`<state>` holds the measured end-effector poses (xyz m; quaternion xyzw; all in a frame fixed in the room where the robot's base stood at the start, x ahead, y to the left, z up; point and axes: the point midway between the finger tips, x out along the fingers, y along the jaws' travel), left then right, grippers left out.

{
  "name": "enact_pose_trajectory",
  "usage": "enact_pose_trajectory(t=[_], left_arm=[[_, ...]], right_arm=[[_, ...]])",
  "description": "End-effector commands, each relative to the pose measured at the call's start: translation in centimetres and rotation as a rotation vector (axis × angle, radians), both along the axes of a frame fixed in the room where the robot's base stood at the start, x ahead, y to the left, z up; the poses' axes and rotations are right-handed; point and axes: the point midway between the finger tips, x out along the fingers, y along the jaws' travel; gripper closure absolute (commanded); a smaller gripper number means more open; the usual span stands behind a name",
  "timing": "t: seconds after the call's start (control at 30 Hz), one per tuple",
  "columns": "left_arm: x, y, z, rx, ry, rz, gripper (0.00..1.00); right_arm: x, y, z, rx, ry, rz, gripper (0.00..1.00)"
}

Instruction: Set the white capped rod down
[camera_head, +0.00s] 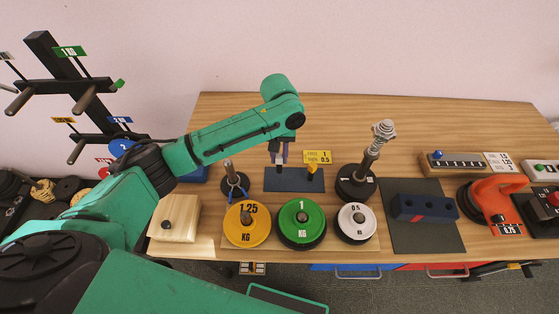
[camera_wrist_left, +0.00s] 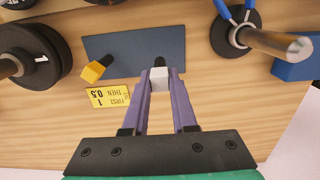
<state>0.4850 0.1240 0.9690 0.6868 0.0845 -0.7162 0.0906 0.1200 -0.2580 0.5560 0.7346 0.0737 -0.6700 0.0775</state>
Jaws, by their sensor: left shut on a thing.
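The white capped rod (camera_wrist_left: 160,78) shows in the left wrist view as a pale cap with a short dark shaft beyond it. My left gripper (camera_wrist_left: 160,83) is shut on the white cap. The dark blue mat (camera_wrist_left: 135,42) lies beyond the rod. In the head view my left gripper (camera_head: 280,160) is over the back part of this mat (camera_head: 285,186). I cannot tell whether the white rod touches the mat. My right gripper is out of view.
A yellow sign (camera_head: 317,157) stands behind the mat. A post with a blue-handled ring (camera_head: 234,186) is left of it, and a metal post on a black base (camera_head: 356,182) is right. Yellow (camera_head: 247,236), green (camera_head: 302,234) and white (camera_head: 356,232) weights lie in front.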

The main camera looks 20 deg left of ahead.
Motion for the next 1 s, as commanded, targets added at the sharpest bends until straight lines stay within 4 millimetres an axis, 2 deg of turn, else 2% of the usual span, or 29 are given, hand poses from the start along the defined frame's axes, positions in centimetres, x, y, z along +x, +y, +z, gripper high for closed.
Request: enact_pose_trajectory(t=[0.07, 0.17, 0.47, 0.5, 0.57, 0.6, 0.87, 1.0], left_arm=[[-0.1, 0.0, -1.5, 0.002, 0.004, 0.001, 1.00], [-0.1, 0.0, -3.1, 0.000, 0.002, -0.001, 1.00], [0.0, 0.0, -3.5, 0.000, 0.000, -0.001, 1.00], [0.0, 0.0, -3.6, 0.001, 0.000, 0.000, 0.71], [0.0, 0.0, -3.5, 0.001, 0.000, -0.001, 0.48], [0.0, 0.0, -3.5, 0.001, 0.000, -0.001, 0.45], [0.0, 0.0, -3.5, 0.001, 0.000, -0.001, 0.45], [0.1, 0.0, -2.4, -0.002, -0.001, -0.001, 0.45]], right_arm=[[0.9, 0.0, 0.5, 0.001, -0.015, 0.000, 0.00], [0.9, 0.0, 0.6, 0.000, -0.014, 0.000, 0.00], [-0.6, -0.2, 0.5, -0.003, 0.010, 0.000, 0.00], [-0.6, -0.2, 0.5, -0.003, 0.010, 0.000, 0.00], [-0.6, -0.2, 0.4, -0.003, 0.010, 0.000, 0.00], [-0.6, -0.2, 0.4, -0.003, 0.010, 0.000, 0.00], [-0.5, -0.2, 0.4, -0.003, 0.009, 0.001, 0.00], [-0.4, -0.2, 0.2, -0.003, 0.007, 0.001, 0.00]])
